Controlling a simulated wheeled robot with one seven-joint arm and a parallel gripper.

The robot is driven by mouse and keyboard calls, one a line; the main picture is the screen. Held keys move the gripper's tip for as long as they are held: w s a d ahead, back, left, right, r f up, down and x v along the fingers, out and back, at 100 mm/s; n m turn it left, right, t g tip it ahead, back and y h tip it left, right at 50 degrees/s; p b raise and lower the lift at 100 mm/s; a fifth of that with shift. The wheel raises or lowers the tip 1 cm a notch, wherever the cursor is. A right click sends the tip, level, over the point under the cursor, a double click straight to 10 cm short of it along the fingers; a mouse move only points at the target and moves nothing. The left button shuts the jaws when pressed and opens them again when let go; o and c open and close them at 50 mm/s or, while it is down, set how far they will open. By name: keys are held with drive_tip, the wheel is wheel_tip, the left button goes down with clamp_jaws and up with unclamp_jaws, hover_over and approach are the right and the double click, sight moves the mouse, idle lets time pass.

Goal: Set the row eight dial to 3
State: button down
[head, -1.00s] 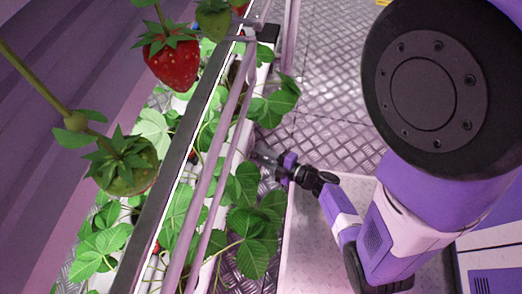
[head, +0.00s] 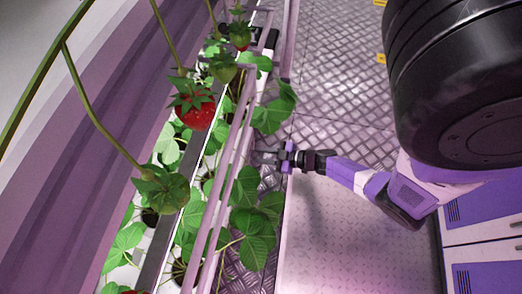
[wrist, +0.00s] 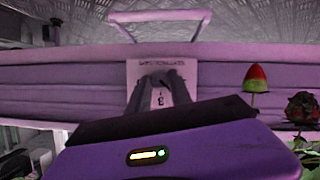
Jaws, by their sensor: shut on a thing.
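In the wrist view a pale dial plate (wrist: 134,71) is fixed on a pink ribbed rail. Small printed letters run along its top and I cannot read them. A dark dial knob (wrist: 159,80) is at the plate's middle, with marks and what looks like a 3 below it. My gripper (wrist: 159,84) is shut on the knob, one finger on each side. In the head view my gripper (head: 268,156) reaches left to the rack side among leaves; the dial is hidden there.
A red strawberry (head: 195,110) and green berries hang at the left. Leaves (head: 250,235) stick out beside the rack's pink rails (head: 225,165). In the wrist view a berry (wrist: 256,78) hangs right of the plate. Metal floor (head: 335,110) lies open right of the rack.

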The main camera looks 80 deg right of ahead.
drive_tip(key=shift+d+m+y+b, duration=0.2)
drive_tip(key=shift+m+y+b, duration=0.7)
drive_tip(key=shift+m, duration=0.5)
drive_tip(key=shift+d+m+y+b, duration=0.15)
drive_tip(key=shift+m+y+b, duration=0.75)
drive_tip(key=shift+m, duration=0.5)
drive_tip(key=shift+t, duration=0.3)
drive_tip(key=c, duration=1.2)
unclamp_jaws()
drive_tip(key=shift+o, duration=0.2)
drive_tip(key=p+v, duration=0.1)
drive_tip(key=v, duration=0.6)
drive_tip(key=shift+s, duration=0.4)
